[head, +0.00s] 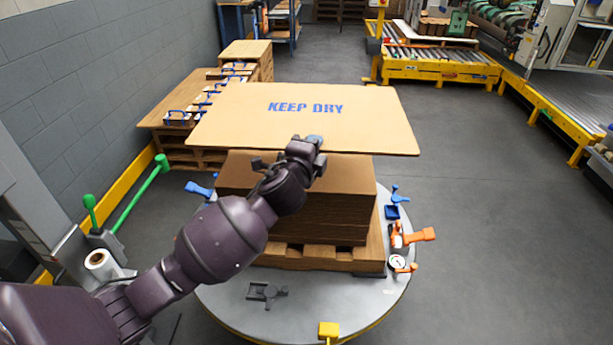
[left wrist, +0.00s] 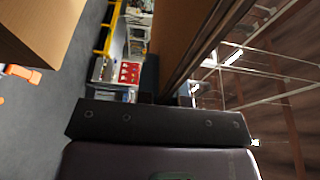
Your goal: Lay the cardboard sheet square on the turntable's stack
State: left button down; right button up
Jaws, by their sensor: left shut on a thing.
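The tan cardboard sheet (head: 300,115), printed KEEP DRY in blue, is held in the air, roughly flat and slightly turned in the picture. My left gripper (head: 313,143) is shut on the middle of its near edge. Below is the brown stack (head: 300,215) on a wooden pallet, on the round grey turntable (head: 240,297). The sheet hides the stack's far part, and my left arm crosses its front left. In the left wrist view the sheet (left wrist: 185,35) shows nearly edge-on, with a corner of the stack (left wrist: 45,30) at upper left. My right gripper is not in view.
Blue clamps (head: 392,212), orange-handled tools (head: 418,236) and a dark tool (head: 265,291) lie around the turntable rim. A green-handled lever (head: 140,192) and a grey wall are at left. A yellow roller conveyor (head: 440,68) is behind. The right floor is clear.

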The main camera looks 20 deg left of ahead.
pick_arm(q)
notch_tip(320, 180, down, 20)
jog(key=b, duration=0.7)
jog(key=shift+b, duration=0.4)
jog(key=c, duration=1.2)
grip_release()
jog(key=shift+w, duration=0.1)
jog(key=shift+c, duration=0.2)
jog(key=shift+f, duration=0.1)
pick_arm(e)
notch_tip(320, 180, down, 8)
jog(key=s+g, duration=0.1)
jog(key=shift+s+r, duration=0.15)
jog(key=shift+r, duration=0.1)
pick_arm(q)
jog(key=s+p, duration=0.1)
jog(key=s, duration=1.1)
jog(key=shift+r, duration=0.2)
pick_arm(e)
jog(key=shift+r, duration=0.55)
